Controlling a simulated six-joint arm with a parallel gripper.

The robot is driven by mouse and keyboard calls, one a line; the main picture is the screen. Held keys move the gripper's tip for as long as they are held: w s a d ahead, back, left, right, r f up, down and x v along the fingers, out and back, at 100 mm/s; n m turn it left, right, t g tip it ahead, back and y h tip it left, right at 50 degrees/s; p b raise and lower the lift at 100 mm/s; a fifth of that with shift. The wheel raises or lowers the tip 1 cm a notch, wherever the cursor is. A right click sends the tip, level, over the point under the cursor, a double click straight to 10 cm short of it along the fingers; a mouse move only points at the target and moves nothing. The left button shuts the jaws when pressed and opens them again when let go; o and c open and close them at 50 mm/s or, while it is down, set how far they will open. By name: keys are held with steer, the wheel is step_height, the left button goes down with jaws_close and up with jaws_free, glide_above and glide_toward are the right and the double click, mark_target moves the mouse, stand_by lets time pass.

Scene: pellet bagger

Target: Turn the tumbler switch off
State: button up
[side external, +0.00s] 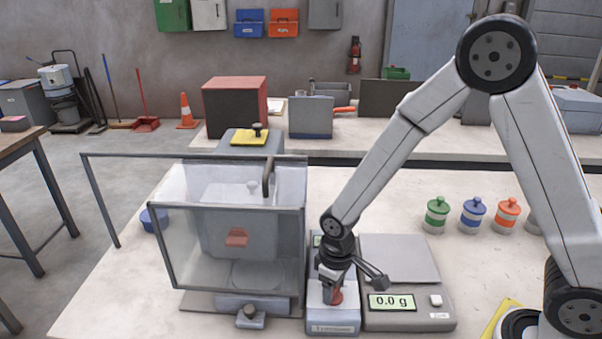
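My gripper (332,288) points down over a narrow grey box (333,318) at the front of the bench. A small red part (338,296) shows at the fingertips, on top of this box. The fingers hide part of it, and I cannot tell whether they grip it or only touch it. The box has a label on its front, too small to read surely. I cannot tell whether the red part is the tumbler switch, or which way it is set. Another small grey box with a dark knob (250,311) sits to the left.
A clear-walled machine guard (185,240) with a frame stands left of my gripper. A scale (410,318) reading 0.0 g stands close on the right. Green (437,216), blue (473,216) and orange (507,214) lidded jars stand farther back right. The bench between is clear.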

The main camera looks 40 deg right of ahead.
steer(key=c, duration=0.6)
steer(key=shift+n, duration=0.4)
steer(key=n, duration=1.1)
stand_by(0.3)
steer(key=o, duration=1.3)
steer(key=shift+r, duration=0.15)
